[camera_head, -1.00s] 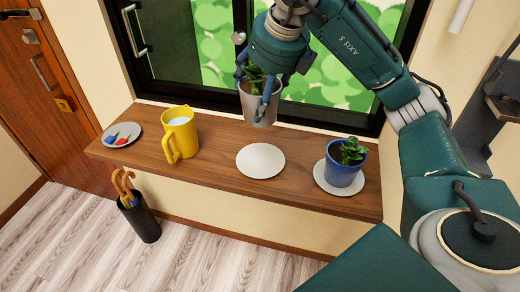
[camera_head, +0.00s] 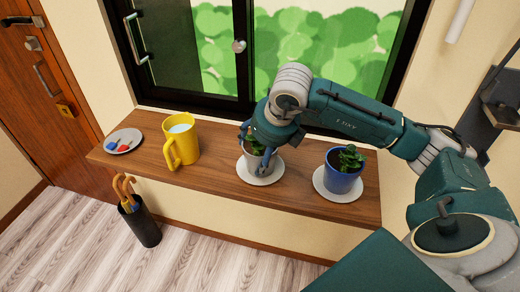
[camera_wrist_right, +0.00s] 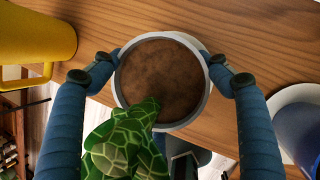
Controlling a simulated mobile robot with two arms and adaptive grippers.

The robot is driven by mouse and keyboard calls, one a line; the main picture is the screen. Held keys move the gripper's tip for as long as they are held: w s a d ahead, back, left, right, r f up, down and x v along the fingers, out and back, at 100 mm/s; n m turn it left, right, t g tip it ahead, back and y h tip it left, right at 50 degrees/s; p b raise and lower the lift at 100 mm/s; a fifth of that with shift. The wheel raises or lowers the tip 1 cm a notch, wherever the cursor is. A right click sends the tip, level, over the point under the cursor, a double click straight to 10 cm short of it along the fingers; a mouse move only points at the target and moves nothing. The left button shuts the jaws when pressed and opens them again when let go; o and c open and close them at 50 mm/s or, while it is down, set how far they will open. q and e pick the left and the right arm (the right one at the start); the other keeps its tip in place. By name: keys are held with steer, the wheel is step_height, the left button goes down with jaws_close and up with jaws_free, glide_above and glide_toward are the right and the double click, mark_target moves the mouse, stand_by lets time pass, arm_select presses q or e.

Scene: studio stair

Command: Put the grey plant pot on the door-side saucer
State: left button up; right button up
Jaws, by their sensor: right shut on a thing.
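The grey plant pot (camera_head: 259,164) with a green plant is upright at the middle white saucer (camera_head: 279,171), the nearer to the door of the two pot saucers. Its base appears within the saucer's rim; I cannot tell whether it touches. My right gripper (camera_head: 257,158) is shut on the pot from above, hiding much of the plant. In the right wrist view, the fingers grip both sides of the pot's rim (camera_wrist_right: 206,92), with brown soil and patterned leaves showing between them. My left gripper is not in view.
A yellow mug (camera_head: 182,142) stands left of the saucer. A blue pot (camera_head: 341,179) stands on another saucer (camera_head: 324,190) to the right. A small dish (camera_head: 134,146) with red and blue items lies at the shelf's (camera_head: 215,177) left end. The window is behind.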

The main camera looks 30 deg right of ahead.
steer(key=o, duration=1.6)
steer(key=b+v, duration=0.1)
steer(key=v, duration=1.1)
